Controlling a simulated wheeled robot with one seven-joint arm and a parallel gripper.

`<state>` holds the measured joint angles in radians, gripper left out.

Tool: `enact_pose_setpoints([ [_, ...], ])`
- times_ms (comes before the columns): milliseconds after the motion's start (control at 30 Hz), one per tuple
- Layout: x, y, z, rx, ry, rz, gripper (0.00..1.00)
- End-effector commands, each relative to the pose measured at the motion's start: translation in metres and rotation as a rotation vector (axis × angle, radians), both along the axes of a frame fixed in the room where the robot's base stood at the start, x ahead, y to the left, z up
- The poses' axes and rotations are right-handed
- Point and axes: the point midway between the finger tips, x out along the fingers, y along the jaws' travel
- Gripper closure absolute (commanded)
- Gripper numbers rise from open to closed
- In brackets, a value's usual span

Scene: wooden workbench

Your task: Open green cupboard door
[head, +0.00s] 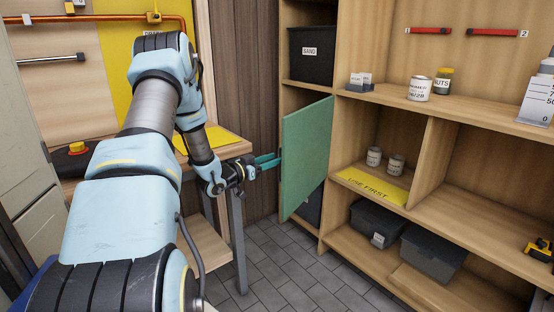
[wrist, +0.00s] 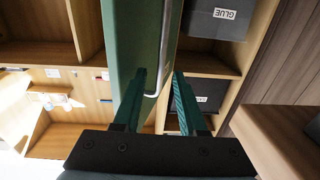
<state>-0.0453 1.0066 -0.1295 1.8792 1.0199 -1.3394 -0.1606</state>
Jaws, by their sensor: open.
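The green cupboard door (head: 306,155) stands swung out from the shelf unit in the head view. In the wrist view the door (wrist: 130,35) runs up the middle, with a thin pale bar handle (wrist: 164,45) on its right-hand face. My gripper (head: 277,159) is at the door's left edge in the head view. In the wrist view its dark green fingers (wrist: 161,78) are open, and the handle's bent lower end shows between them. I cannot tell whether a finger touches the handle or door.
Behind the door are a black SAND bin (head: 312,60) and, in the wrist view, a GLUE bin (wrist: 216,18). Open shelves with jars (head: 442,82) and dark bins (head: 432,252) are to the right. A workbench leg (head: 237,235) stands below my arm. The tiled floor (head: 285,270) is clear.

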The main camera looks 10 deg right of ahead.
Motion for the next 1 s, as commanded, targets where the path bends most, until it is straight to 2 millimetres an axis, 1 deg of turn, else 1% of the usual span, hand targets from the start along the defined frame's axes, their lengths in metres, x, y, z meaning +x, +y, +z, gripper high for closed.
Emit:
enact_pose_setpoints([
  [33,-0.005,0.009,-0.001,0.001,0.001,0.003,0.59],
  [200,-0.023,0.039,-0.001,0.001,0.001,0.003,0.59],
  [300,-0.033,0.053,0.000,-0.001,0.000,0.002,0.59],
  [433,-0.041,0.066,0.000,0.000,-0.001,0.001,0.59],
  [600,-0.046,0.072,0.000,-0.002,-0.001,0.000,0.59],
  [833,-0.046,0.072,0.000,-0.002,-0.001,-0.001,0.60],
  [933,-0.045,0.070,0.000,0.014,0.002,0.001,0.71],
  [1000,-0.043,0.064,-0.002,0.062,0.010,0.007,0.79],
])
